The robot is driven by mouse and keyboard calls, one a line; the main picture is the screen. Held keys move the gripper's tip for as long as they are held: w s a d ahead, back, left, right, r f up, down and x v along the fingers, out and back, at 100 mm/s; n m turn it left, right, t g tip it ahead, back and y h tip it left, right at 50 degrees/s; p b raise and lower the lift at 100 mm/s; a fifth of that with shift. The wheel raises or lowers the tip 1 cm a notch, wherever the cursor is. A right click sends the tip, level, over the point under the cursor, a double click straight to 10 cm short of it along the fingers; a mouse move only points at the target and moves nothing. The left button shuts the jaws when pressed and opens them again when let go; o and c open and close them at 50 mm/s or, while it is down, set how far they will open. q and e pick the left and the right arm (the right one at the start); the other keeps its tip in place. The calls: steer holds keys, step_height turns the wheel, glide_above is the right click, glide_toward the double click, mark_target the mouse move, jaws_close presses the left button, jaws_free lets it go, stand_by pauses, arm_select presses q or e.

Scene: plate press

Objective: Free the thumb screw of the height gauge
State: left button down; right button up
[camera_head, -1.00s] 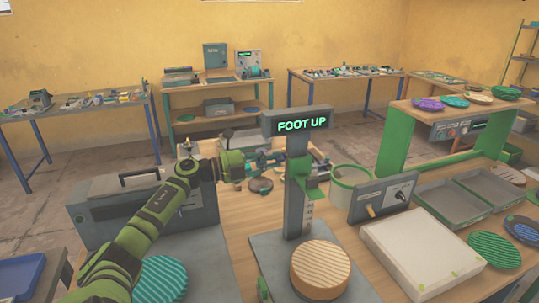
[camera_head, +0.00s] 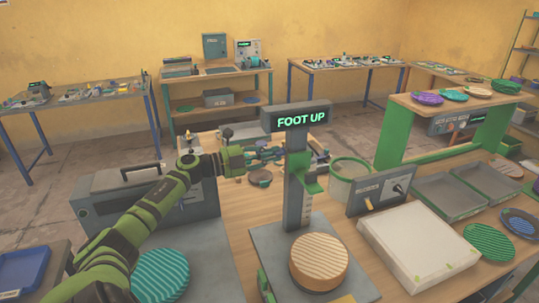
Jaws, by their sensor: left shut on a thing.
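The height gauge (camera_head: 294,200) is a dark upright post with a scale, standing on a grey base plate. Its display (camera_head: 302,121) reads "FOOT UP" in green letters. A green slide (camera_head: 309,186) sits partway up the post. A round, striped, tan-topped piece (camera_head: 319,262) rests on the base below the slide. My left gripper (camera_head: 270,154) reaches in from the left to the post at about slide height. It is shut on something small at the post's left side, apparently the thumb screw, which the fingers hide. My right gripper is not in view.
A grey case (camera_head: 120,208) with a handle stands left, behind my left arm. A green-rimmed bin (camera_head: 350,182), a control box (camera_head: 381,190) and a white block (camera_head: 418,240) are right of the gauge. Grey trays (camera_head: 450,194) lie farther right. Bare wood shows left of the gauge.

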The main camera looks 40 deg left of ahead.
arm_select(q)
steer(key=c, duration=1.2)
jaws_free()
steer(key=v, duration=1.2)
